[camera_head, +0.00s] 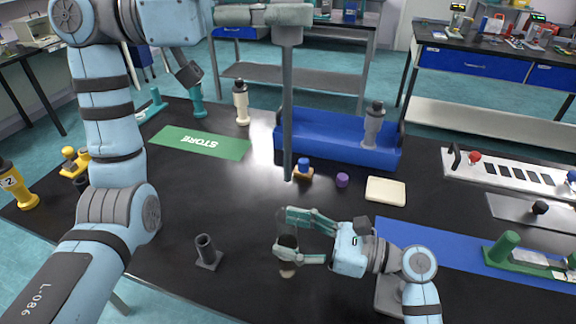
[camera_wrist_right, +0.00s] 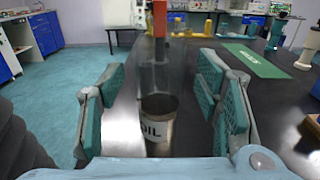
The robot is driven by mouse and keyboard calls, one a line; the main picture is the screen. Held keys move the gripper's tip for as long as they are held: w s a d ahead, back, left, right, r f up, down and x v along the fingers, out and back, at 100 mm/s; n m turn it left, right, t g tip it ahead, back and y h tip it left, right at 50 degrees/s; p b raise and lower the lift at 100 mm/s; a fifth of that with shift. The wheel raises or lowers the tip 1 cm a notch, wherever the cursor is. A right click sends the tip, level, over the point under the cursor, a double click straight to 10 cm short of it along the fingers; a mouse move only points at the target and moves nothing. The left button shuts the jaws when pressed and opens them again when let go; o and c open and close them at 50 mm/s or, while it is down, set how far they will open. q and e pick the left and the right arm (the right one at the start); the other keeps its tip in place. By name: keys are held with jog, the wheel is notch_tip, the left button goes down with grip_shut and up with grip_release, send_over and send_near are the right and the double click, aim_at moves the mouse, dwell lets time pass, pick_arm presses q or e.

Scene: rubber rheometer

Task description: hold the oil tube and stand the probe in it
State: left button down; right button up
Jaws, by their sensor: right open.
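In the right wrist view the two teal finger pads of my right gripper (camera_wrist_right: 165,105) are spread, with gaps on both sides of the tube. In the head view those fingers partly hide the tube.
A grey socket (camera_head: 207,252) stands left of my right gripper. A blue-topped piece (camera_head: 303,167), a purple cap (camera_head: 342,180) and a cream block (camera_head: 385,191) lie mid-table. A blue tray (camera_head: 290,150) and a green STORE mat (camera_head: 170,139) are behind.

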jog(key=shift+w+a, duration=0.2)
jog(key=shift+a, duration=0.45)
pick_arm(q)
jog(key=shift+d, duration=0.1)
pick_arm(e)
jog(key=c, duration=1.3)
jog(key=shift+c, duration=0.3)
